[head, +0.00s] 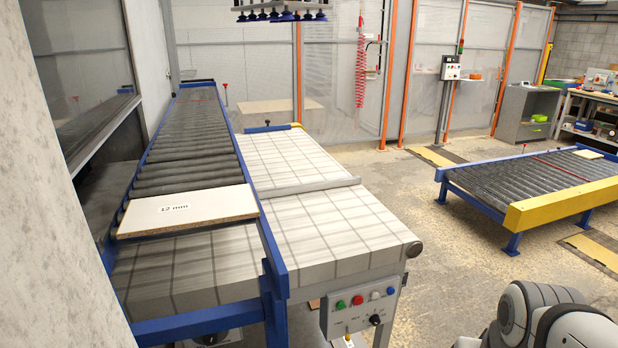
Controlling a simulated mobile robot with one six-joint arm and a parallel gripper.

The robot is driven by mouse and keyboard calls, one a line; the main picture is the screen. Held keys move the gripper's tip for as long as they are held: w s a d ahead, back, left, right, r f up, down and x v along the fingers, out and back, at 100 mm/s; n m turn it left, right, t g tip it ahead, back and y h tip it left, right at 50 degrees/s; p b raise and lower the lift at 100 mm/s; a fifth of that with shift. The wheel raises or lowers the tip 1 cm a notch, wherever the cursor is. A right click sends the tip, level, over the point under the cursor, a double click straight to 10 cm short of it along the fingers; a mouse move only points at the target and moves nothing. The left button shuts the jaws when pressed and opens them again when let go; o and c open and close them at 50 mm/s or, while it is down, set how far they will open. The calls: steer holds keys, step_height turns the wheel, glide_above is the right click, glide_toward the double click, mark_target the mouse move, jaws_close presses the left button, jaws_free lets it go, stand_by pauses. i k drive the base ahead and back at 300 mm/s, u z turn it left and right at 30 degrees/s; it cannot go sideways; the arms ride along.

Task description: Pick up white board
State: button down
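A white board (188,211) marked "12 mm" lies flat at the near end of the blue-framed roller conveyor (189,140) on the left. Its near edge shows a brown chipboard core. Part of my arm shows at the bottom right corner, well apart from the board. My gripper is not in view. Another small pale board (587,154) lies on the low roller conveyor (530,176) at the right.
A wide belt table (320,215) stands beside the roller conveyor, with a button box (360,306) at its front. Suction cups (281,15) hang at the top. Open floor (385,188) lies between the conveyors. A yellow beam (562,203) edges the low conveyor.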

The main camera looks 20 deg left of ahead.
mark_target(167, 212)
steer(key=u, duration=1.55)
steer(key=k, duration=1.25)
steer(key=z, duration=0.5)
steer(key=i, duration=2.1)
steer(key=u, duration=0.3)
